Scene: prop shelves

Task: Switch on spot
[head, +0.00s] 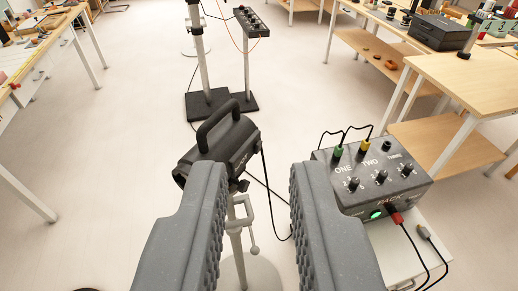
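The spot (222,148) is a black lamp with a handle on top, on a grey stand just beyond my gripper; part of its lettering is visible. Its lens faces away, so I cannot tell if it is lit. My gripper (256,175) is open and empty, its two ridged fingers wide apart. The left finger hides the lamp's lower side. To the right is a dark control pack (372,168) marked ONE and TWO, with several knobs. A green light (376,214) glows on its front.
The pack rests on a white stand (412,250), where a loose grey plug (424,232) lies. A black cable runs down from the lamp. Beyond stand a pole with a black base (208,104) and a small control box (251,20).

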